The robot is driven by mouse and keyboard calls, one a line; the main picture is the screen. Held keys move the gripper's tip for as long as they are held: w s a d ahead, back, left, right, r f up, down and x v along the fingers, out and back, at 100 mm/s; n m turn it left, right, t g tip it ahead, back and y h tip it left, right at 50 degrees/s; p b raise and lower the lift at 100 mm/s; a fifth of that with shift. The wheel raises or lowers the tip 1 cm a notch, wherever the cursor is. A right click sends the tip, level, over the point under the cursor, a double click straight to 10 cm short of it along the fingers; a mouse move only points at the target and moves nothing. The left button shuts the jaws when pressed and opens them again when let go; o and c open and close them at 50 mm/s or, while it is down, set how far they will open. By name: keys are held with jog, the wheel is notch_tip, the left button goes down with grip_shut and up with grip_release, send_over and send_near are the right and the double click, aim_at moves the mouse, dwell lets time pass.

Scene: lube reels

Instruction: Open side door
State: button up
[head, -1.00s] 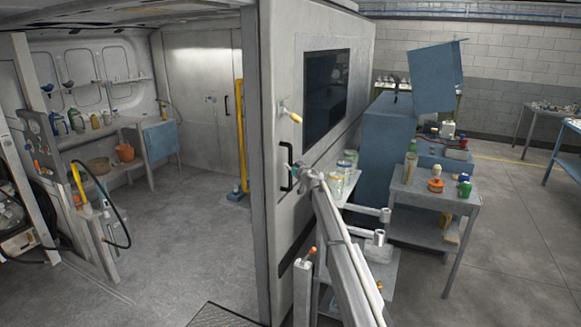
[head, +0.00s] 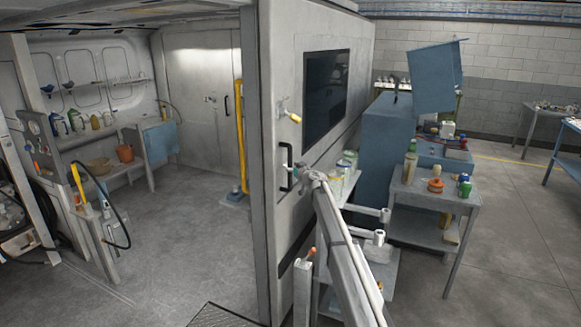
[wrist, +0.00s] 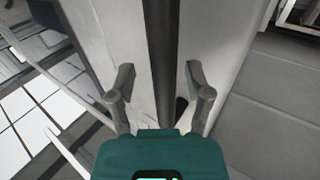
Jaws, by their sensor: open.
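The side door (head: 282,215) is a pale grey panel and appears closed. It has a dark window (head: 326,95) and a black upright bar handle (head: 288,153). A small lever with a yellow grip (head: 294,117) sits above the handle. My gripper (head: 290,173) is at the lower part of the bar handle, partly hidden by my wrist in the head view. In the wrist view my gripper (wrist: 159,75) is open, with one finger on each side of the dark bar (wrist: 163,45). Finger contact with the bar cannot be made out.
A grey cart (head: 433,191) with bottles and an orange container stands right of my arm. A blue cabinet (head: 384,140) stands behind it. A post with an orange-topped lever (head: 304,285) is below my arm. Open floor (head: 520,240) lies at the right.

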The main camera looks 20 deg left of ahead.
jog(key=v, duration=1.1)
jog(key=s+d+f+m+t+h, duration=0.1)
jog(key=s+d+m+t+h, duration=0.2)
jog(key=d, duration=0.6)
jog(key=s+d+m+h, duration=0.25)
jog(key=d+h, duration=0.35)
jog(key=d, duration=0.3)
jog(key=s+d+f+m+t+h, duration=0.15)
jog(key=d+m+h, duration=0.25)
jog(key=d, duration=0.5)
jog(key=s+d+f+m+g+h, duration=0.2)
jog(key=s+d+f+g+h, duration=0.15)
jog(key=s+d, duration=0.5)
jog(key=s+d+f+g, duration=0.3)
jog(key=s+d+f, duration=0.15)
jog(key=s, duration=0.35)
jog(key=s+d+f+g, duration=0.3)
jog(key=s+d+f, duration=0.15)
jog(key=s, duration=0.45)
jog(key=s+f+n+g+y, duration=0.1)
jog(key=s+f+g+y, duration=0.2)
jog(key=s, duration=1.7)
jog(key=g, duration=0.3)
jog(key=shift+s+d+f+n+g, duration=0.2)
jog(key=shift+s+f+n+g, duration=0.1)
jog(key=shift+n+g, duration=0.1)
